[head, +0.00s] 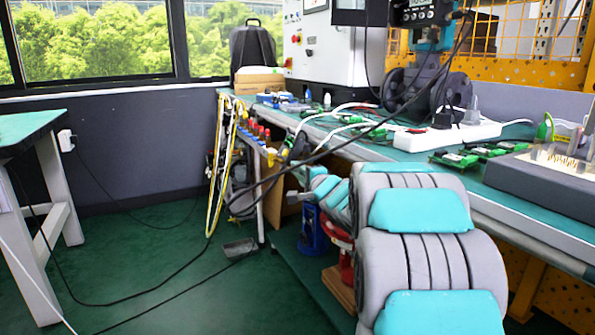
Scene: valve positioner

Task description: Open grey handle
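A device with a dark display head (421,14), a blue neck and dark round flanges (428,92) stands on the bench at the upper right. It looks like the valve positioner. Its top is cut off by the frame. I cannot pick out a grey handle with certainty. My grey and teal arm reaches from the lower right toward the bench's left end. The arm's far end is small and blends with dark objects near the bench's left edge. I cannot make out gripper fingers there, or whether they are open or shut.
The green-topped bench (400,150) carries circuit boards (476,151), a white power strip (445,135) and a grey block (550,180). Black and yellow cables (219,165) hang at its left end. A red and a blue stand are below.

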